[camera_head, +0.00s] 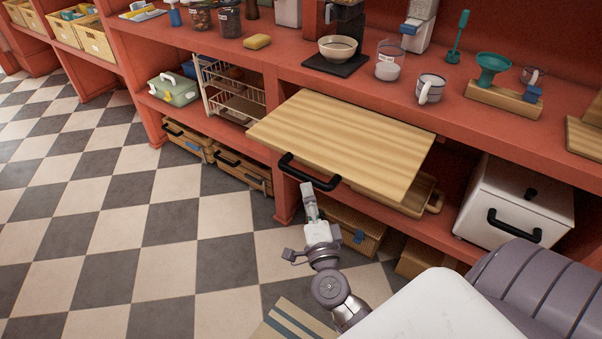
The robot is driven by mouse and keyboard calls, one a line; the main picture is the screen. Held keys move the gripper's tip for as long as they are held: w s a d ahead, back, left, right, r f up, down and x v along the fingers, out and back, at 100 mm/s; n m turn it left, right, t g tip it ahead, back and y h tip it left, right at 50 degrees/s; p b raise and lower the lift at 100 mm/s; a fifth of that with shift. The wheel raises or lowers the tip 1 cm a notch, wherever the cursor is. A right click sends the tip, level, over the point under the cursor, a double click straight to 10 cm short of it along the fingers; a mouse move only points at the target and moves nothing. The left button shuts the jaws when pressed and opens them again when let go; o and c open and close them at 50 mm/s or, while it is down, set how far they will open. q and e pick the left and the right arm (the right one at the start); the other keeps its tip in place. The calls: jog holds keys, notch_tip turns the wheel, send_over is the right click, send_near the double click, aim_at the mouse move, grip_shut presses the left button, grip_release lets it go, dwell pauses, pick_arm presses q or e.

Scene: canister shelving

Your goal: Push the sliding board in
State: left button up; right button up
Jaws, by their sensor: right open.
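The sliding board (345,142) is a light striped wooden slab. It sticks out from under the red counter over the lower shelf. A black handle (308,171) is fixed on its front edge, near the left corner. My right gripper (307,192) is just below and in front of the handle, close to it; I cannot tell whether they touch. It is open and holds nothing that I can see. My left gripper is not in view.
The red counter (290,62) above carries a bowl (338,48), a mug (431,88) and a yellow sponge (257,42). A white box (512,205) with a black handle stands right of the board. Baskets and trays fill the lower shelf. The checkered floor (120,230) at left is clear.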

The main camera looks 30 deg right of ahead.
aim_at(303, 176)
jog(key=x, duration=0.6)
jog(key=shift+w+d+p, duration=0.1)
jog(key=shift+w+p, duration=0.25)
grip_shut()
